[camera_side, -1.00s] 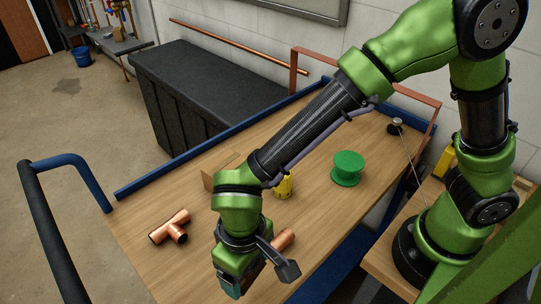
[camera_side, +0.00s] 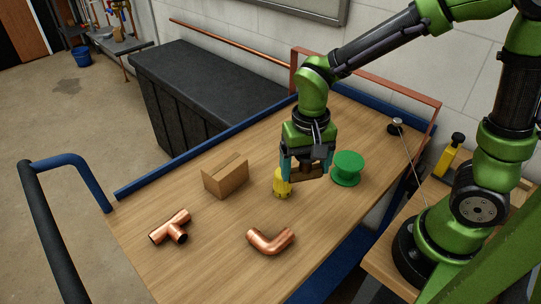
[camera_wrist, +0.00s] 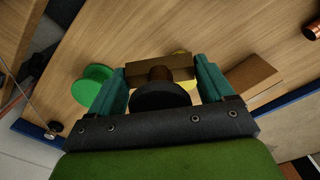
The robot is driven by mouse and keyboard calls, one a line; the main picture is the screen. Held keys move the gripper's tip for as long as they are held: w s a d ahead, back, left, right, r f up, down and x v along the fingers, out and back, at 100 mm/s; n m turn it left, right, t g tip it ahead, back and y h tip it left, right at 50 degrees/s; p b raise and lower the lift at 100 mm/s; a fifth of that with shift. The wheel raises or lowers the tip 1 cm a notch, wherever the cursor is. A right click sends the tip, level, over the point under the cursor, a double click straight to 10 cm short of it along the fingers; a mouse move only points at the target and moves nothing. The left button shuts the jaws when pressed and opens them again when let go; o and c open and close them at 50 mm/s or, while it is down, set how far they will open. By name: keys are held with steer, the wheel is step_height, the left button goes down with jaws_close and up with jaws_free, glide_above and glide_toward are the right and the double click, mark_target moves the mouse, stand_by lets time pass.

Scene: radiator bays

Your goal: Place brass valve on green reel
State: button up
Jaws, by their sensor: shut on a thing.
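The brass valve (camera_side: 308,174) is a brownish block with a round dark part, held between the teal fingers of my gripper (camera_side: 306,169). In the wrist view the valve (camera_wrist: 150,76) spans the gap between both fingertips, with a dark disc on my side of it. The green reel (camera_side: 347,168) stands upright on the wooden table, just right of my gripper. In the wrist view the green reel (camera_wrist: 92,84) is left of the fingers, apart from the valve. The valve appears raised above the table; its exact height is hard to tell.
A yellow object (camera_side: 282,185) stands close by my gripper's left finger. A cardboard box (camera_side: 226,176), a copper tee (camera_side: 171,227) and a copper elbow (camera_side: 270,242) lie on the table (camera_side: 215,265). Blue rails edge it. The area in front of the reel is clear.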

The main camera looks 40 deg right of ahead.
steer(key=d+r+m, duration=0.2)
steer(key=d+m, duration=0.3)
steer(key=d, duration=0.4)
step_height(320, 180, up, 2)
steer(key=m, duration=0.7)
glide_above(349, 160)
step_height(349, 160, down, 7)
steer(key=shift+f, duration=0.1)
steer(key=o, duration=1.2)
steer(key=shift+f, duration=0.15)
